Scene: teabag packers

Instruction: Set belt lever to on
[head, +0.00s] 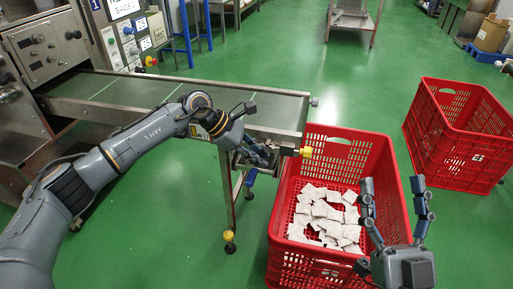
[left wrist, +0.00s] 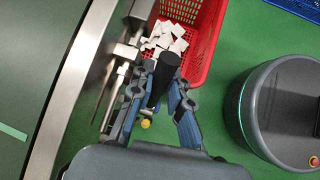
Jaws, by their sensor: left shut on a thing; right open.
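The belt lever shows in the left wrist view as a dark tapered handle (left wrist: 160,78) between the fingers of my left gripper (left wrist: 158,82). It is beside the conveyor's metal side rail. In the head view my left gripper (head: 262,157) reaches to the conveyor's front right corner and is shut on the lever, which it mostly hides there. I cannot tell the lever's on or off position. My right gripper (head: 393,184) is open and empty over the right side of the near red crate.
The conveyor (head: 190,98) runs left to right. The near red crate (head: 395,190), holding several white teabags (head: 325,215), stands by its end. Another red crate (head: 460,140) stands at the right. A control panel (head: 128,35) stands behind the belt.

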